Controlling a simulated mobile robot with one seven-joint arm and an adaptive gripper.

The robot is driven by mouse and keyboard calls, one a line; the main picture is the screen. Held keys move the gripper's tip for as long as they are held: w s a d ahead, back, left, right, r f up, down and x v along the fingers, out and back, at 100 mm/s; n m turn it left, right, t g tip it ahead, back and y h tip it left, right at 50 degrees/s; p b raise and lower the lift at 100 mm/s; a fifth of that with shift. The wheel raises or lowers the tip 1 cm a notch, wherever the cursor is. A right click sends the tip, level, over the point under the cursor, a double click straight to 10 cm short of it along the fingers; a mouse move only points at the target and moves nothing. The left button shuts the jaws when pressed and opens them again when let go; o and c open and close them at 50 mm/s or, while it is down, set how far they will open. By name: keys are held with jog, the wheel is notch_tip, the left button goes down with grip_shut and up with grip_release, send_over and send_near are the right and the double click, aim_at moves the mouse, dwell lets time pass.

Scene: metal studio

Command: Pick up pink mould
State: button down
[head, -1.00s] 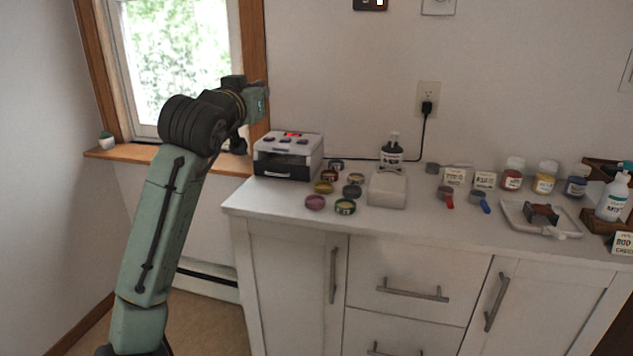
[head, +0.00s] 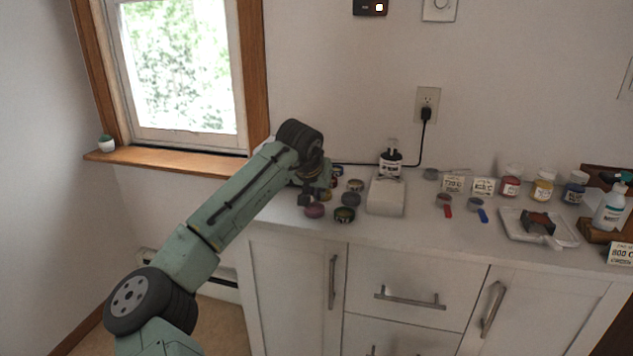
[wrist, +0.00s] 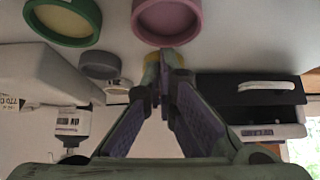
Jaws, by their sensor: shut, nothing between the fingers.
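The pink mould (head: 315,210) is a small round dish near the counter's front left edge in the head view. In the wrist view the pink mould (wrist: 167,22) is at the top centre, just beyond the fingertips. My gripper (wrist: 166,60) is shut and empty, its fingers converging just below the mould's rim in the picture. Whether they touch it I cannot tell. In the head view my gripper (head: 307,198) is low over the counter beside the pink mould, partly hidden by my wrist.
A green-rimmed mould (head: 344,215) and a grey mould (wrist: 100,65) lie beside it. A yellow mould (wrist: 153,58) is partly behind my fingers. A black-and-white device (wrist: 250,100) is close by.

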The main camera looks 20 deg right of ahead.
aim_at(318, 208)
jog(key=shift+w+d+f, duration=0.2)
jog(key=shift+w+f, duration=0.05)
jog(key=shift+f, duration=0.15)
jog(key=shift+s, duration=0.1)
jog(key=s+a, duration=0.2)
jog(key=s, duration=0.1)
jog(key=shift+s+a, duration=0.4)
jog(key=shift+s, duration=0.05)
